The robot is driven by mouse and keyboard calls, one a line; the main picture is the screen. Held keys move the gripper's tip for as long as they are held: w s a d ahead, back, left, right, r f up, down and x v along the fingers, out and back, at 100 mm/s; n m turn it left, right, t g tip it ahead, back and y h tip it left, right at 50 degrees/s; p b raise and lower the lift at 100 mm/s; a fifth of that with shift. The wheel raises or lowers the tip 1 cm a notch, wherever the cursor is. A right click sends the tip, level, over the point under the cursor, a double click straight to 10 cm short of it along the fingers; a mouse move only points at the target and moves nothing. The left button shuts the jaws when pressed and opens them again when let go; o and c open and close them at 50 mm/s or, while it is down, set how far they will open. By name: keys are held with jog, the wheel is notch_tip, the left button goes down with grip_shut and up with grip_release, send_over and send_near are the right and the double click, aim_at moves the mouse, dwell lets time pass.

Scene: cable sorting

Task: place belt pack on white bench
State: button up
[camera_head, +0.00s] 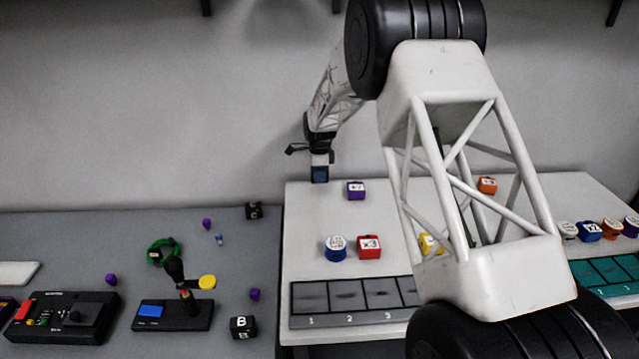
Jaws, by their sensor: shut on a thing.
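My gripper (320,158) is at the back of the scene, pointing down near the back left corner of the white bench (308,215). It is shut on a small dark box with a blue face (320,175), which seems to be the belt pack. The box hangs upright below the fingers. It overlaps the bench's back edge in the picture, and I cannot tell whether it touches the bench top. The fingertips are small and partly merge with the dark box. My own arm links hide the middle of the bench.
On the bench are a purple block (356,191), a red block (369,247), a blue round piece (335,249), an orange block (487,185) and a grey numbered tray (300,322). A grey table (60,240) on the left holds a black control box (62,318), a green coil (160,254) and small blocks.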

jog(key=shift+f, duration=0.1)
dwell(0.3)
jog(key=shift+f, duration=1.65)
jog(key=shift+f, duration=0.15)
jog(key=o, duration=1)
notch_tip(320, 180, up, 12)
jog(key=shift+r, duration=0.15)
